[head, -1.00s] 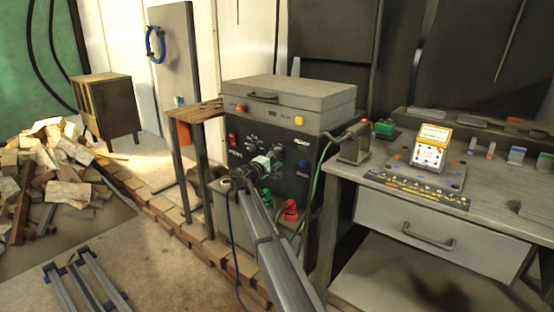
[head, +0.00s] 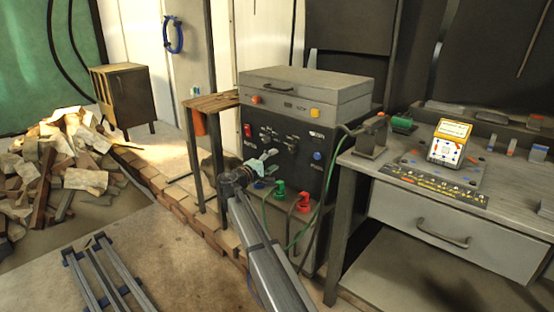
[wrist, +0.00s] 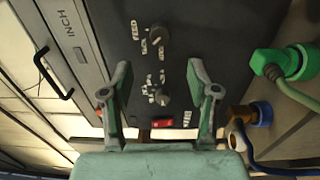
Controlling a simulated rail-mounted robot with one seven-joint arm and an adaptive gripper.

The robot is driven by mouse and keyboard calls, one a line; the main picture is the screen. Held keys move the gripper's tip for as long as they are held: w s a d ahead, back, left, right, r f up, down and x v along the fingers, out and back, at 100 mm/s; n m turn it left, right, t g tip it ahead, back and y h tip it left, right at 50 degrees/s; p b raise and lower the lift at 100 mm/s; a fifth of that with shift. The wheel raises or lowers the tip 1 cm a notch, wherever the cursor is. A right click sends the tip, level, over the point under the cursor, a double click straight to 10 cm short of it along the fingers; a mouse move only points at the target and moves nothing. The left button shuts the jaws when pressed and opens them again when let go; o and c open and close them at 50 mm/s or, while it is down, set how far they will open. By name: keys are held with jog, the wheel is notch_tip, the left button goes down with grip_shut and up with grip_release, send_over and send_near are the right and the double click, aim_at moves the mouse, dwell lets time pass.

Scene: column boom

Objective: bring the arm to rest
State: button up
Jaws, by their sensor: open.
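My gripper (head: 262,161) is in front of the dark control panel (head: 295,150) of a grey machine, at the panel's lower left. Its two green-grey fingers are apart and nothing is between them; the wrist view shows the same open fingers (wrist: 160,82). In the wrist view the panel (wrist: 225,35) appears turned, with two knobs (wrist: 161,95) and a red switch (wrist: 161,123) beyond the fingers. The fingers look apart from the panel, but the exact gap is hard to tell.
A green plug (head: 279,187) and a red plug (head: 303,203) with cables stick out low on the panel, right of my gripper. A small wooden-topped table (head: 212,102) stands left of the machine. A workbench (head: 400,205) stands right. Metal rails (head: 105,275) lie on the floor.

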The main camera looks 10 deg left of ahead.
dwell(0.3)
jog(key=s+d+f+m+g+y, duration=0.15)
jog(key=s+d+f+g, duration=0.35)
jog(key=s+d+f, duration=0.55)
jog(key=s+d+f+m+g, duration=0.3)
jog(key=s+d+f+g, duration=0.25)
jog(key=s+f, duration=0.9)
jog(key=s+d+f+m+g+y, duration=0.15)
jog(key=s+d+f+g, duration=0.55)
jog(key=f, duration=0.9)
jog(key=s+d+f+m+g+y, duration=0.2)
jog(key=s+d+f+g, duration=0.15)
jog(key=s, duration=1.15)
jog(key=s+d+f+m+g+y, duration=0.25)
jog(key=s+d, duration=0.25)
jog(key=s, duration=1)
jog(key=s+d+f+m+g+y, duration=0.1)
jog(key=s+d+f+g+y, duration=0.2)
jog(key=s, duration=1.3)
jog(key=w+r+t+p, duration=0.2)
jog(key=r+p, duration=0.6)
jog(key=p, duration=0.5)
jog(key=w+d+r+t+h+p, duration=0.1)
jog(key=w+r+t+p, duration=0.1)
jog(key=r+p, duration=0.6)
jog(key=p, duration=0.4)
jog(key=shift+w+d+p, duration=0.2)
jog(key=shift+w+p, duration=0.1)
jog(key=shift+p, duration=0.05)
jog(key=shift+f, duration=0.15)
